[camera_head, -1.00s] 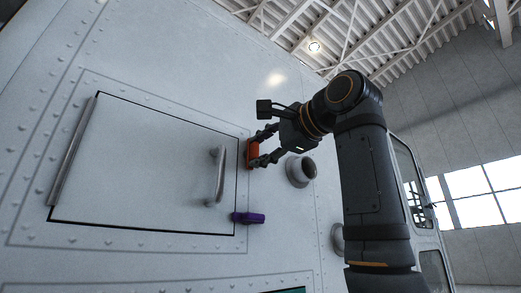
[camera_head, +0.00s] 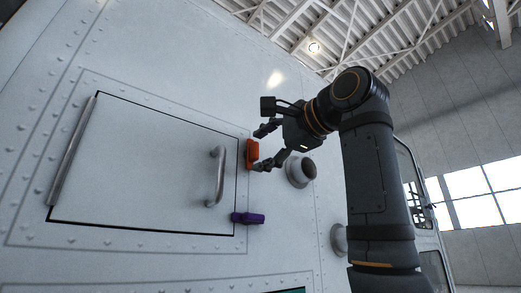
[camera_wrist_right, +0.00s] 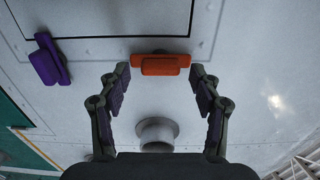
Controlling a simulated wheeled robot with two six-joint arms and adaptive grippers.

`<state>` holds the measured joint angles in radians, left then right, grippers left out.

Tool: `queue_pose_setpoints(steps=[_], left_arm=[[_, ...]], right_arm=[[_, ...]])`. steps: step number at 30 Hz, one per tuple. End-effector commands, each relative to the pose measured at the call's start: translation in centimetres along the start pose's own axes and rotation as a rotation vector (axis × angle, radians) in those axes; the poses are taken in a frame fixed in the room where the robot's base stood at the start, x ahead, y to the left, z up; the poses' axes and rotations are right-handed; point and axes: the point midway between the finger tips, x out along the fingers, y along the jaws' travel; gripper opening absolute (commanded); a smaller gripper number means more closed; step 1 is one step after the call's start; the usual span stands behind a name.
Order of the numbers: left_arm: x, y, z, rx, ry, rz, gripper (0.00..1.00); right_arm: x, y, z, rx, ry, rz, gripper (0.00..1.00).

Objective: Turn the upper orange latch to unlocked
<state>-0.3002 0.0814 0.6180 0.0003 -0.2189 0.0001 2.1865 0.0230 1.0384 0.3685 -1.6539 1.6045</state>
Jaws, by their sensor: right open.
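The upper orange latch (camera_head: 252,154) sits at the right edge of the closed hatch panel (camera_head: 150,165), its long side upright along that edge in the head view. In the right wrist view the orange latch (camera_wrist_right: 160,65) lies just ahead of the fingertips, between their lines. My right gripper (camera_head: 262,148) is open beside the latch, one finger above and one below it, with nothing held. Its two fingers also show apart in the right wrist view (camera_wrist_right: 160,80). My left gripper is in neither view.
A purple latch (camera_head: 248,218) sits lower on the same edge, lying sideways. A metal handle (camera_head: 217,176) stands out from the panel. A round white fitting (camera_head: 300,171) protrudes from the wall close below my right gripper.

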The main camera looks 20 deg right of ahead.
Motion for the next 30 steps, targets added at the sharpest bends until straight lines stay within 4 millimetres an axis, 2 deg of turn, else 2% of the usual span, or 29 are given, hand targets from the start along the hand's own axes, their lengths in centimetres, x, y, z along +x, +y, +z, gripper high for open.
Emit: queue_pose_setpoints(steps=[9, 13, 18, 30], left_arm=[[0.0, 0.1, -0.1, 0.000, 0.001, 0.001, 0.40], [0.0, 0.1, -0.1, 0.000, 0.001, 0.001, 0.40], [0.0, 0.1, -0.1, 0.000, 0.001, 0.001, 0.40], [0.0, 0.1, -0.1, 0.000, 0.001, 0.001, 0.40]], right_arm=[[-7.5, -0.1, -0.1, -0.001, 0.001, -0.004, 0.64], [-9.7, 0.0, -0.1, 0.000, 0.001, -0.002, 0.64], [-10.9, 0.1, -0.1, 0.000, 0.001, 0.000, 0.64], [-10.9, 0.1, 0.0, 0.000, 0.000, 0.000, 0.64]])
